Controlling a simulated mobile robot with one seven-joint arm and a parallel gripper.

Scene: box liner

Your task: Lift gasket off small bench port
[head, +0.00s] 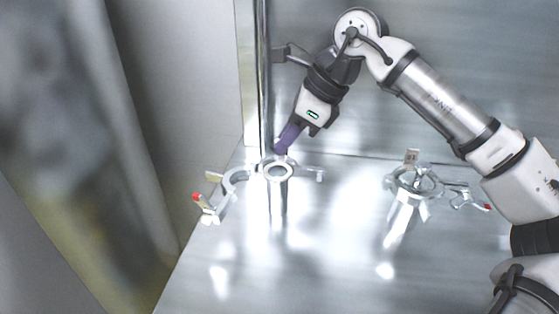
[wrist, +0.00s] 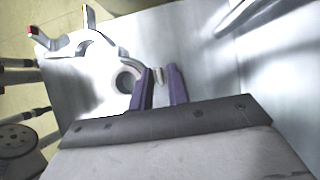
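A left port (head: 278,180) stands on the metal bench, with a pale ring on its top; I cannot tell whether that ring is the gasket or the port's rim. In the wrist view the ring's round opening (wrist: 127,81) lies just left of the fingers. My gripper (head: 281,149) points down at the ring's far edge in the head view. Its purple fingers (wrist: 160,75) are apart, with a small greyish piece showing between them. I cannot tell whether they touch anything. A right port (head: 413,190) stands farther right, carrying a clamp.
An open metal clamp (head: 232,183) with a red tip lies left of the left port; it also shows in the wrist view (wrist: 80,45). A metal bracket (head: 318,173) extends to the port's right. A wall edge rises close on the left. Bench between the ports is clear.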

